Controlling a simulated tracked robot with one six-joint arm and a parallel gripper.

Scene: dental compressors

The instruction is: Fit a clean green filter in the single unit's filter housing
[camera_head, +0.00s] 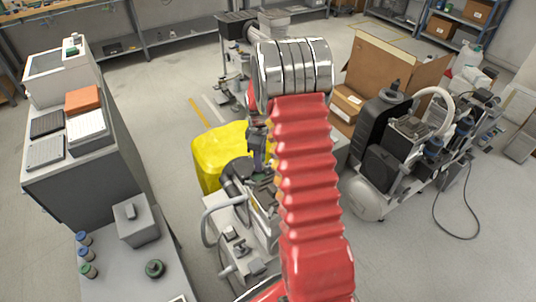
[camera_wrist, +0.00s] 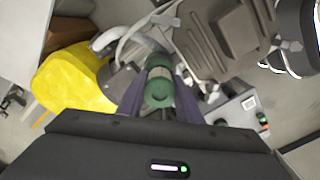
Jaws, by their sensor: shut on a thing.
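The single unit (camera_head: 240,235) stands on the floor in the head view, largely hidden behind my red arm. In the wrist view its dark ribbed pump head (camera_wrist: 222,38) is beyond and right of the filter, with grey hoses at the upper left. I cannot make out the filter housing, or whether the filter touches the unit.
A yellow bin-like object (camera_head: 222,150) stands beside the unit. A grey bench at lower left bears a grey box (camera_head: 136,222), blue and green canisters (camera_head: 88,271) and a dark green round part (camera_head: 155,268). Another compressor (camera_head: 385,190) and an open carton (camera_head: 398,70) are at right.

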